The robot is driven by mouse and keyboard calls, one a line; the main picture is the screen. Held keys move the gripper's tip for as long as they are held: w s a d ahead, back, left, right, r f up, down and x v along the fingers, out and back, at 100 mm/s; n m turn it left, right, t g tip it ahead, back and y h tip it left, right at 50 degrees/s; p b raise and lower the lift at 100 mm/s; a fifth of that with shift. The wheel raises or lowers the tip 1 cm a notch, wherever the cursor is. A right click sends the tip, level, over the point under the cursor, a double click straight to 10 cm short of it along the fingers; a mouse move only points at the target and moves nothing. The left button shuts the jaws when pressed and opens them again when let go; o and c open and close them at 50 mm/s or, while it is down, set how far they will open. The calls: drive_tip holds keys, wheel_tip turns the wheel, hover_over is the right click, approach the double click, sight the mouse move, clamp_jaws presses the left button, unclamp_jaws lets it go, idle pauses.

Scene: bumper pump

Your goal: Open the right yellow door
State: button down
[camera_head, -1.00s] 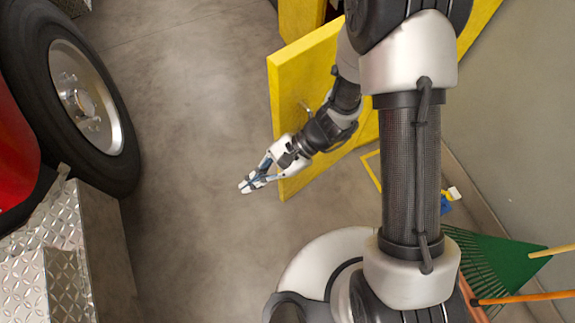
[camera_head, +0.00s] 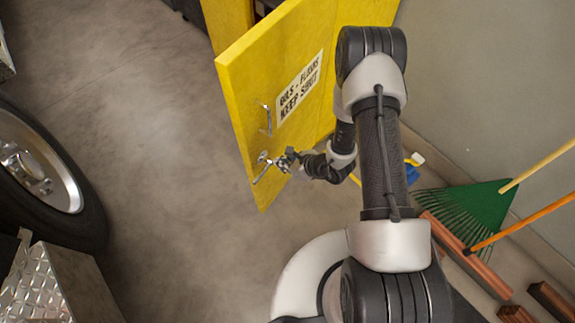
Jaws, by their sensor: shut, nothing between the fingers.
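The yellow door (camera_head: 245,75) stands swung out from the yellow cabinet (camera_head: 226,24), with a dark gap behind its top edge. A second metal fitting (camera_head: 263,169) shows lower, near the free edge. My gripper (camera_head: 281,161) is in front of the lower part of the door face, close to this fitting. It is shut and holds nothing. It is small in view, and I cannot tell whether it touches the door.
A large wheel (camera_head: 42,172) and a diamond-plate step (camera_head: 60,290) stand at the left. A green rake (camera_head: 470,208) and reddish blocks (camera_head: 470,255) lie along the right wall. The concrete floor (camera_head: 165,170) left of the door is clear.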

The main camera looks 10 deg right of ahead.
drive_tip(key=w+a+f+b, duration=0.1)
drive_tip(key=a, duration=0.1)
drive_tip(key=w+a+f, duration=0.2)
drive_tip(key=shift+w+a+b, duration=0.1)
drive_tip(key=shift+w+b, duration=0.15)
drive_tip(key=shift+b, duration=0.1)
drive_tip(key=shift+w+a, duration=0.5)
drive_tip(key=shift+a, duration=0.05)
drive_tip(key=shift+r, duration=0.1)
drive_tip(key=shift+a, duration=0.1)
